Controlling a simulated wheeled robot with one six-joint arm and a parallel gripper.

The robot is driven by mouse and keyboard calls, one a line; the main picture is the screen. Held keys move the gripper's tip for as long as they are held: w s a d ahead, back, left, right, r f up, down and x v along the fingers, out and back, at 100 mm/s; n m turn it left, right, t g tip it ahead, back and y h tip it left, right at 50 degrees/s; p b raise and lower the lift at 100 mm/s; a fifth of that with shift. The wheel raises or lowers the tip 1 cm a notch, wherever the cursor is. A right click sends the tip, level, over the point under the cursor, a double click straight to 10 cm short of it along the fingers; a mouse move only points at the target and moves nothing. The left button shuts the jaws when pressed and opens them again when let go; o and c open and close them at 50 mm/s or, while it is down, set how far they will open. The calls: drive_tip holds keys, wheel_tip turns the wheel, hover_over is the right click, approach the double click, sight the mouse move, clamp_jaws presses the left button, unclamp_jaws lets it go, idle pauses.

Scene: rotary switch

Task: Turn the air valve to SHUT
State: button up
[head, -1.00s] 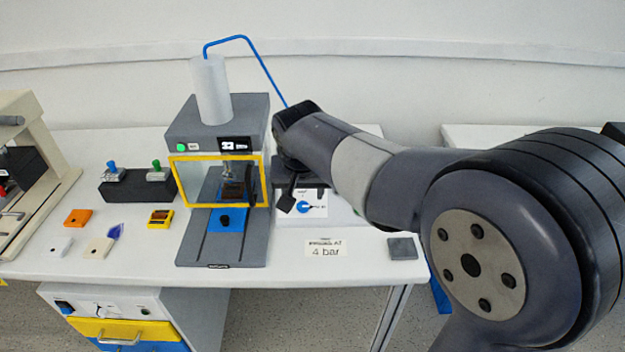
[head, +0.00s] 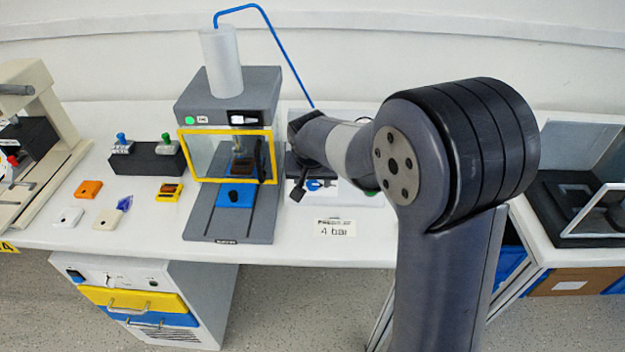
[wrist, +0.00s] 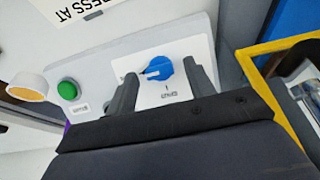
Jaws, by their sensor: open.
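The air valve is a blue round knob (wrist: 157,69) on a white plate, in the middle of the wrist view. An inverted label, seemingly SHUT (wrist: 174,94), is below the knob. My gripper (wrist: 163,70) is open, with one finger on each side of the knob in the picture. I cannot tell whether the fingers touch it. In the head view the knob (head: 315,184) shows small beside my dark gripper, and my arm hides part of the valve box.
The grey press (head: 231,190) with a yellow-framed guard stands left of my gripper. A 4 bar sign (head: 335,228) is at the table front.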

drive_tip(key=shift+c, duration=0.2)
drive_tip(key=c, duration=0.9)
drive_tip(key=shift+c, duration=0.2)
drive_tip(key=shift+n, duration=0.4)
drive_tip(key=n+h, duration=0.1)
drive_tip(key=n, duration=0.2)
drive_tip(key=shift+a, duration=0.2)
drive_tip(key=n, duration=0.2)
drive_tip(key=n+h, duration=0.1)
drive_tip(key=n, duration=0.1)
drive_tip(key=shift+s+a+f+n+t+h, duration=0.1)
drive_tip(key=shift+f+n+t+h, duration=0.05)
drive_tip(key=shift+n+t+h, duration=0.15)
drive_tip(key=n+t+b, duration=0.1)
drive_tip(key=n, duration=0.3)
drive_tip(key=shift+s+a+f+h, duration=0.1)
drive_tip(key=shift+h, duration=0.3)
drive_tip(key=shift+s+n+t+b, duration=0.1)
drive_tip(key=shift+n+t+b, duration=0.55)
drive_tip(key=shift+n, duration=1.45)
